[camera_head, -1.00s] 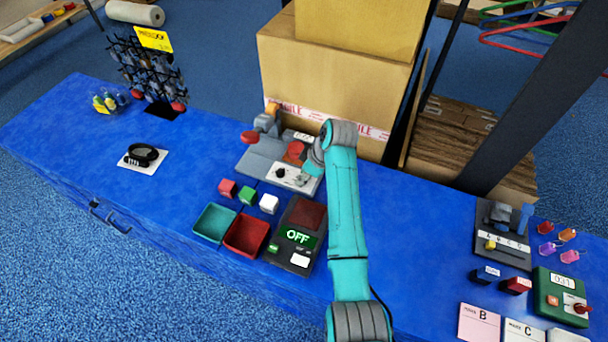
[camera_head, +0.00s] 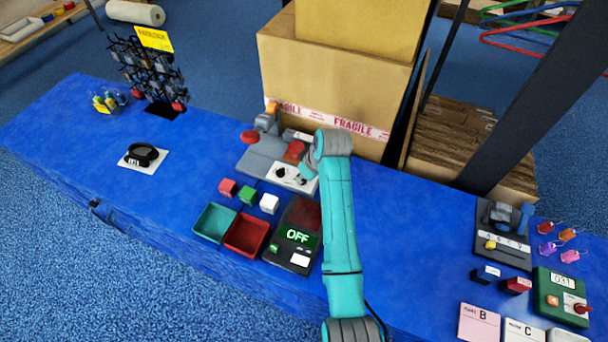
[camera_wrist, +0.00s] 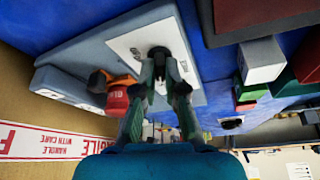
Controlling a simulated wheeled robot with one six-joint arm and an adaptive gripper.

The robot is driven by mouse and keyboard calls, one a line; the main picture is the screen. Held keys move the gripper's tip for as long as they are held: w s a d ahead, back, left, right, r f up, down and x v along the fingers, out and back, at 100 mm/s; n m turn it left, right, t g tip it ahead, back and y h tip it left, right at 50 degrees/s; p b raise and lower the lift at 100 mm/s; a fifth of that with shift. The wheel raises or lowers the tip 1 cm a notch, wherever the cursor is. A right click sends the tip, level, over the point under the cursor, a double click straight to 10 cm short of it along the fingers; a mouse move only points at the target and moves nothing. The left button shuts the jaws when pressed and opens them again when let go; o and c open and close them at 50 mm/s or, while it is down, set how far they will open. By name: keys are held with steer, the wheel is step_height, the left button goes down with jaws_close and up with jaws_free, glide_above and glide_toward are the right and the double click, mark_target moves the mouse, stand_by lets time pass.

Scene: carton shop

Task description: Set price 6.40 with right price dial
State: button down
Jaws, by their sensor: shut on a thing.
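The grey price device (camera_head: 256,160) stands in front of the big carton. Its white panel (camera_head: 283,172) carries a black left dial (camera_head: 280,172). The right part of the panel is largely covered by my gripper (camera_head: 304,179). In the wrist view, my gripper (camera_wrist: 163,82) is shut on a black dial (camera_wrist: 158,52) standing on the white panel (camera_wrist: 128,42); the head view places the fingers at the right dial.
An OFF-marked scale (camera_head: 298,238), a red tray (camera_head: 246,236), a teal tray (camera_head: 214,223) and small cubes (camera_head: 247,194) stand in front. The FRAGILE carton (camera_head: 335,85) blocks the back.

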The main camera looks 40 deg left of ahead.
steer(key=m, duration=0.2)
steer(key=m+t, duration=0.1)
steer(key=shift+s+m+h, duration=0.2)
steer(key=shift+m+h, duration=0.1)
steer(key=shift+m, duration=0.1)
steer(key=shift+a+m+t+h, duration=0.1)
steer(key=shift+m+t+h, duration=0.5)
steer(key=shift+m, duration=1.3)
steer(key=shift+t, duration=0.3)
steer(key=c, duration=1.2)
jaws_free()
steer(key=shift+c, duration=0.2)
steer(key=v, duration=1.2)
steer(key=shift+f, duration=0.15)
